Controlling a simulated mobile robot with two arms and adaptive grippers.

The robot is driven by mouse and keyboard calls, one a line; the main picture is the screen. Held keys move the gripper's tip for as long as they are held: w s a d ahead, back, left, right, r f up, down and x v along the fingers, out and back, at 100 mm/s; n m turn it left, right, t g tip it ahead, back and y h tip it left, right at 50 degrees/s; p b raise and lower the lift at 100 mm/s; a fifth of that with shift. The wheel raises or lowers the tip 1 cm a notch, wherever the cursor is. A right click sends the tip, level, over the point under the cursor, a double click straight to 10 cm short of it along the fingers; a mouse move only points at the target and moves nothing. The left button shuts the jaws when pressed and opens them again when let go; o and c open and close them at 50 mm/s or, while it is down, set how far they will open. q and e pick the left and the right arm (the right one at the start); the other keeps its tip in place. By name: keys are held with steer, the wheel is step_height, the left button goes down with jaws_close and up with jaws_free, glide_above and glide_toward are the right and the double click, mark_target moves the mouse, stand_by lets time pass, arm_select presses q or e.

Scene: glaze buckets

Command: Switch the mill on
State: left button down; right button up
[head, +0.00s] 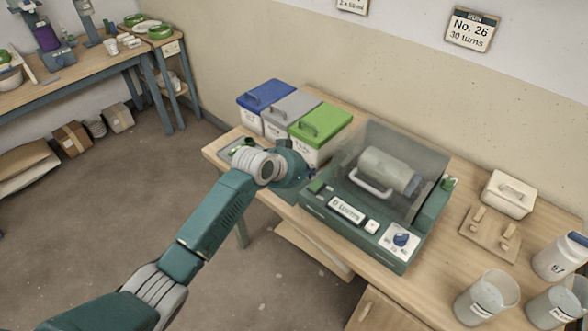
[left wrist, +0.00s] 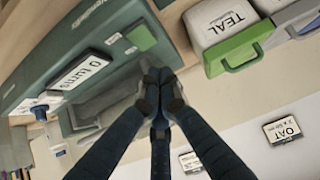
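The mill (head: 345,228) is a teal machine on the bench with a clear hood over a grey jar (head: 385,168). Its display (head: 346,209) shows in the left wrist view (left wrist: 82,70) and reads 0 turns. A green button (head: 317,186) is at the front left corner, and it also shows in the left wrist view (left wrist: 140,38). A blue knob (head: 401,240) is on a white panel at the right. My left gripper (left wrist: 158,76) has its fingertips together, empty, near the mill's left end and apart from the green button. My right gripper is out of view.
Blue (head: 264,95), grey (head: 292,106) and green (head: 320,121) lidded bins stand left of the mill. Right of it are a white lidded box (head: 508,194), a wooden board (head: 490,235) and buckets (head: 487,298). The floor (head: 100,215) at the left is mostly clear.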

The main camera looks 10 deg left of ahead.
arm_select(q)
steer(key=f+b+v, duration=0.1)
steer(key=v, duration=0.7)
steer(key=shift+s+a, duration=0.25)
steer(key=shift+s, duration=0.2)
